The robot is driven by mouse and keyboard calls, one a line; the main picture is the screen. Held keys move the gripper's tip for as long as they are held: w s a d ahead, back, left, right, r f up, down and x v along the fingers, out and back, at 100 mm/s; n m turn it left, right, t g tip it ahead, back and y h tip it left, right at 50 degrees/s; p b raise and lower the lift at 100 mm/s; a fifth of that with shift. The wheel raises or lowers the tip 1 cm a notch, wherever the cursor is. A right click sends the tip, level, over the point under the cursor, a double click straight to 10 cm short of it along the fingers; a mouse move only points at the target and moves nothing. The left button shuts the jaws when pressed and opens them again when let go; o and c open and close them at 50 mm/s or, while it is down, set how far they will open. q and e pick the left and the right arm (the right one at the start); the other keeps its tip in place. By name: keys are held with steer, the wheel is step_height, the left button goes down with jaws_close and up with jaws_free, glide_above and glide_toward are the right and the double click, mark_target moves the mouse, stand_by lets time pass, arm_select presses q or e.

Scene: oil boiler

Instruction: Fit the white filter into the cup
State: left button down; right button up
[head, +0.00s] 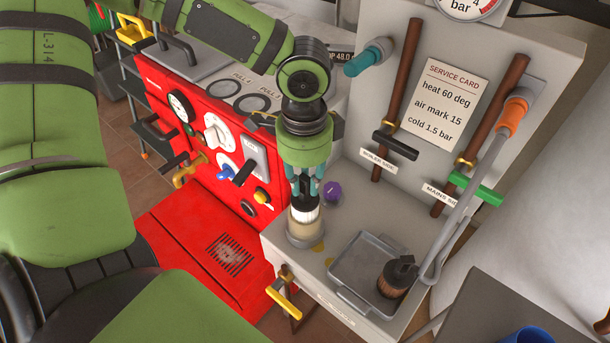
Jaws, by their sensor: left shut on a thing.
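My left gripper (306,190) points down over the ledge of the grey cabinet, its teal fingers shut on the white filter (306,213). The filter is upright, with a dark band at its top between the fingertips. The cup (305,232) stands upright on the ledge directly below, pale and translucent with a grey base. The filter's lower part appears at or inside the cup's mouth; I cannot tell how deep it sits. My right gripper is not in view.
A purple knob-like piece (332,192) lies just right of the gripper. A yellow-handled valve (284,299) sticks out below the ledge. The red boiler (185,120) is at left.

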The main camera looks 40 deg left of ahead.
arm_select(q)
steer(key=shift+f+b, duration=0.7)
steer(key=shift+f, duration=0.5)
steer(key=c, duration=1)
jaws_free()
steer(key=shift+r, duration=0.1)
step_height(320, 180, up, 12)
